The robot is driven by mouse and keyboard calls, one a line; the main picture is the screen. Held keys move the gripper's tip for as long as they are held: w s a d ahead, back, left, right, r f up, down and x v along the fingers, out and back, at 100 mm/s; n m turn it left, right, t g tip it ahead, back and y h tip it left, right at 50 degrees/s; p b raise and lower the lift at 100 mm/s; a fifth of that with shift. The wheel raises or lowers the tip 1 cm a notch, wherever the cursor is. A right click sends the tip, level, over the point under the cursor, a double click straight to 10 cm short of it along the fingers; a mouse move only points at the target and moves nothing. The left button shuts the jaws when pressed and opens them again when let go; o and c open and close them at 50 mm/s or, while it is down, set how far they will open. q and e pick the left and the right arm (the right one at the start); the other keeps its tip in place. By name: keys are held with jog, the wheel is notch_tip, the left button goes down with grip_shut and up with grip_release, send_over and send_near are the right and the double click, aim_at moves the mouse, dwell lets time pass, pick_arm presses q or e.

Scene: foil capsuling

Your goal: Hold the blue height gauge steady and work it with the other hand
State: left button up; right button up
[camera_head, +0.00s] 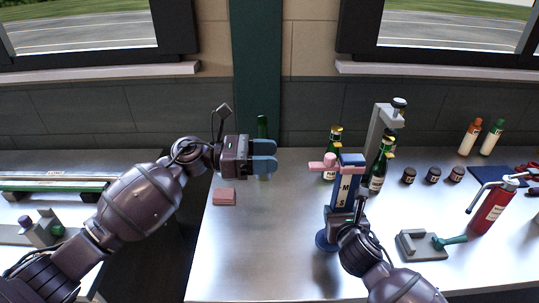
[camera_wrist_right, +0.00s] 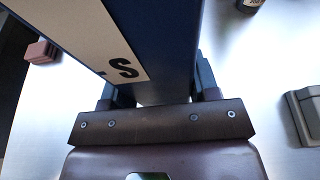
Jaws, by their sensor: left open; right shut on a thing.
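The blue height gauge (camera_head: 347,187) stands upright on its round blue base (camera_head: 324,240) on the steel table. It has a pale label strip with black letters and a pink piece (camera_head: 323,165) sticking out to the left near its top. My right gripper (camera_head: 342,212) is shut on the column from the front, below the label's middle. In the right wrist view the blue body (camera_wrist_right: 165,60) with its label fills the space between the fingers. My left gripper (camera_head: 264,156) is open and empty, left of the gauge and apart from the pink piece, with its fingers pointing right.
A pink block (camera_head: 224,197) lies on the table below my left gripper. A green bottle (camera_head: 262,127) stands behind that gripper. Green bottles (camera_head: 378,167) and a grey stand (camera_head: 380,125) are behind the gauge.

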jog(key=o, duration=1.3)
